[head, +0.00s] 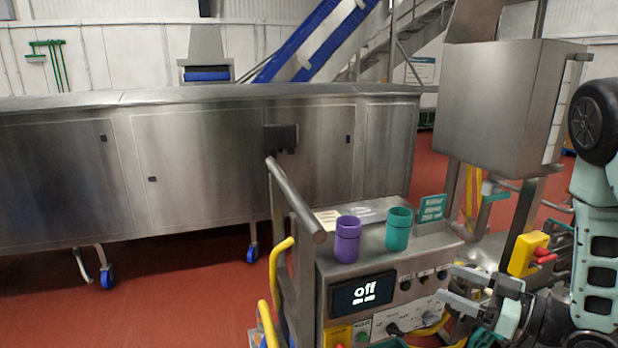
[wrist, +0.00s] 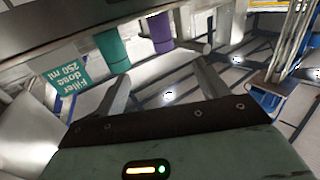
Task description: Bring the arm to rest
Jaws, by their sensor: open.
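My gripper (head: 456,287) is at the lower right of the head view, in front of the right part of the control panel. Its two fingers are apart with nothing between them. In the wrist view the open fingers (wrist: 164,82) point toward the machine, with empty space between them. My arm rises along the right edge of the head view. Whether the fingers touch the panel cannot be told, and they hide part of it.
A teal sign (head: 432,208) stands behind. A yellow box with a red knob (head: 528,254) is beside my arm. Red floor is open at left.

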